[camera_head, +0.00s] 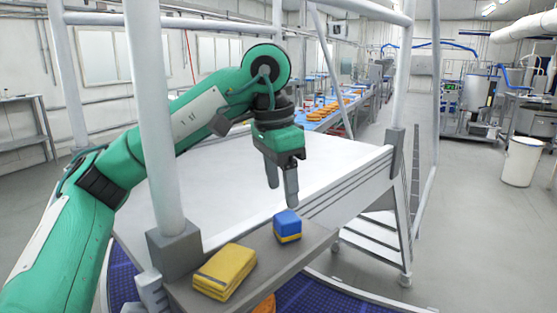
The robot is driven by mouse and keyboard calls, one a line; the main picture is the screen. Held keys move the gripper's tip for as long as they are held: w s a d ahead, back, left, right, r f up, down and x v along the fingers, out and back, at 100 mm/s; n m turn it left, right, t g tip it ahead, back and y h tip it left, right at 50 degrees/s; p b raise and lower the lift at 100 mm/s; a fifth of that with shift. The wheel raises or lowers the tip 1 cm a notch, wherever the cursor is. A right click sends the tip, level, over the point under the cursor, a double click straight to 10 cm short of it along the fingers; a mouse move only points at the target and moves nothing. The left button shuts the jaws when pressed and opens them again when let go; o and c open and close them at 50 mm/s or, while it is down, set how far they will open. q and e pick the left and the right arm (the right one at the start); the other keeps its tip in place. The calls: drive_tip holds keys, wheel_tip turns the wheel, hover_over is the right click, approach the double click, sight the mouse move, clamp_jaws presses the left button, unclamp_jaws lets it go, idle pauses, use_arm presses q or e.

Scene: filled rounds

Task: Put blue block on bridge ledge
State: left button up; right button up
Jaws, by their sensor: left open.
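The blue block (287,220) sits upright on the grey ledge (314,234) along the front of the white platform. Its lower part is yellow; I cannot tell whether that is a band or a separate piece under it. My left gripper (281,186) points down with its two fingers apart and empty. In the picture its fingertips are just above the block, and they look clear of it. I take the grey ledge to be the bridge ledge, as no other ledge is clearly marked. My right gripper is not in view.
A yellow block or pad (225,271) lies on the ledge to the left. White posts (155,130) and rails frame the white platform (330,165). Stairs (370,240) descend at its right. An orange object (265,304) shows below the ledge. The platform top is clear.

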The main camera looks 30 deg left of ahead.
sight(279, 219)
use_arm(q)
drive_tip(key=shift+s+a+r, duration=0.1)
drive_tip(key=shift+s+r, duration=0.05)
drive_tip(key=shift+r, duration=0.95)
drive_tip(key=shift+s+a+r, duration=0.1)
drive_tip(key=shift+r, duration=1)
drive_tip(key=shift+d, duration=0.1)
